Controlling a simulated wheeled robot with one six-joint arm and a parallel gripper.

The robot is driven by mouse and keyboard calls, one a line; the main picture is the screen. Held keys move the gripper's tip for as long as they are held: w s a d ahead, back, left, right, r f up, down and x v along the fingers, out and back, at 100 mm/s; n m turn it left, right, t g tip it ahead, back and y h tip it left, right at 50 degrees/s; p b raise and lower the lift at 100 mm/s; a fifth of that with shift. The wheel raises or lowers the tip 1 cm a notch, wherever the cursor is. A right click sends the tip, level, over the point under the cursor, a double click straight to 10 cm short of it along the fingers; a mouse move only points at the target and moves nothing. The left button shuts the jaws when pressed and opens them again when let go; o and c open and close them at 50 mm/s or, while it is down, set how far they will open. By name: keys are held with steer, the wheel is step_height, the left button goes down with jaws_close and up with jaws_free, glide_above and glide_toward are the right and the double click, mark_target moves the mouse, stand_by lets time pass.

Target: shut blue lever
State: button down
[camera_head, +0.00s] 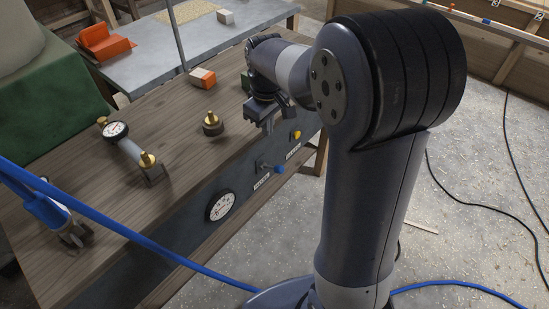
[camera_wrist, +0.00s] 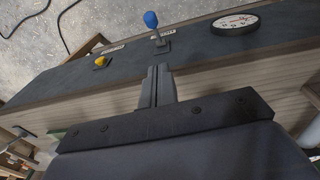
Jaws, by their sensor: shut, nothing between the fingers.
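The blue lever (camera_head: 273,168) sticks out from the dark front panel (camera_head: 242,194) of the wooden bench, between the round gauge and a yellow knob. In the wrist view the blue lever (camera_wrist: 151,20) shows its blue ball tip on a grey stem rising from a small plate. My gripper (camera_head: 268,127) is over the bench's front edge, near the lever. In the wrist view my gripper (camera_wrist: 157,70) has its two fingers together, pointing at the lever's base, with nothing between them. Whether the fingertips touch the lever cannot be told.
A yellow knob (camera_head: 296,134) and a white gauge (camera_head: 221,206) sit either side of the lever on the panel. A brass fitting (camera_head: 212,124) and a pipe with a gauge (camera_head: 130,150) are on the bench top. A blue hose (camera_head: 130,235) crosses in front.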

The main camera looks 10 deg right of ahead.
steer(key=b, duration=0.2)
glide_above(275, 167)
steer(key=w+a, duration=0.1)
steer(key=a, duration=0.1)
step_height(275, 167, down, 11)
steer(key=shift+s+d+f, duration=0.4)
steer(key=shift+d+f, duration=0.3)
steer(key=shift+d, duration=0.1)
steer(key=shift+s+d+f, duration=0.1)
steer(key=shift+d+f, duration=0.1)
steer(key=shift+f, duration=0.2)
steer(key=shift+f, duration=0.1)
